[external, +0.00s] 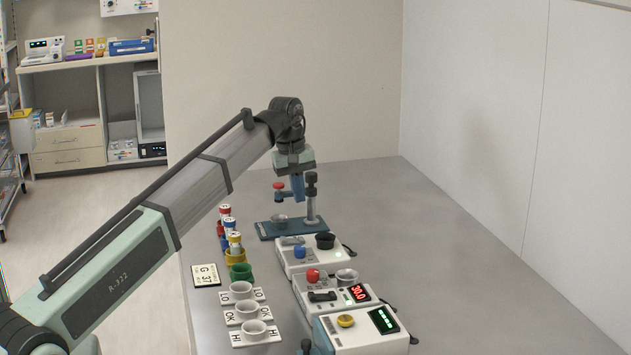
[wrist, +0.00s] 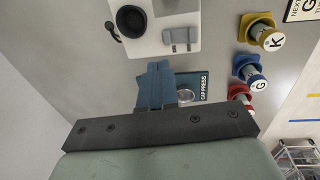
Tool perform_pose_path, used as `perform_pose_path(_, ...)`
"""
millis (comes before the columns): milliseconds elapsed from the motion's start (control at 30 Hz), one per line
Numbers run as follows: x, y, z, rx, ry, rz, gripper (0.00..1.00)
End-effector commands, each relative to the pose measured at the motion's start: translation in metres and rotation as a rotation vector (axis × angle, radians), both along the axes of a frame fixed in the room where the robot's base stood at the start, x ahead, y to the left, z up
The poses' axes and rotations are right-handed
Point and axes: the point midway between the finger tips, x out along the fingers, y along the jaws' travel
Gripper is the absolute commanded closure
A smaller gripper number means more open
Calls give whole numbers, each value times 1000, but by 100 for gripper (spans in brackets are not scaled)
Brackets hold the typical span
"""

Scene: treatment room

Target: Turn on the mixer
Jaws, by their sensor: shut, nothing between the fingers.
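No readable label names the mixer. A white unit (external: 285,262) with a blue knob (external: 300,252), a black round cup (external: 325,240) and a small grey bracket may be it. The wrist view shows this unit (wrist: 160,42) at the top, with its black cup (wrist: 131,20) and grey bracket (wrist: 180,40). My gripper (external: 298,198) is shut and empty, pointing down above the cap press, behind the white unit and apart from it. In the wrist view my blue fingers (wrist: 155,80) are together, below the unit's edge in the picture.
The cap press (external: 262,230) has a red knob and dark post close beside my gripper. Nearer the camera stand a unit with a red knob (external: 313,275) and one with a yellow knob (external: 346,320). Coloured-cap vials and cups line the left. The table's right side is clear.

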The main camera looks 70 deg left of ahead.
Motion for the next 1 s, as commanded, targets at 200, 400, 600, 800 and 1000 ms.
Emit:
perform_pose_path(200, 6, 1, 32, 0, -1, -1, 100)
perform_pose_path(400, 7, 0, 44, -1, 1, -1, 100)
perform_pose_path(600, 6, 0, 46, -1, 1, -1, 100)
perform_pose_path(800, 6, 0, 45, -1, 1, -1, 100)
perform_pose_path(1000, 6, 1, 45, 0, 0, -3, 100)
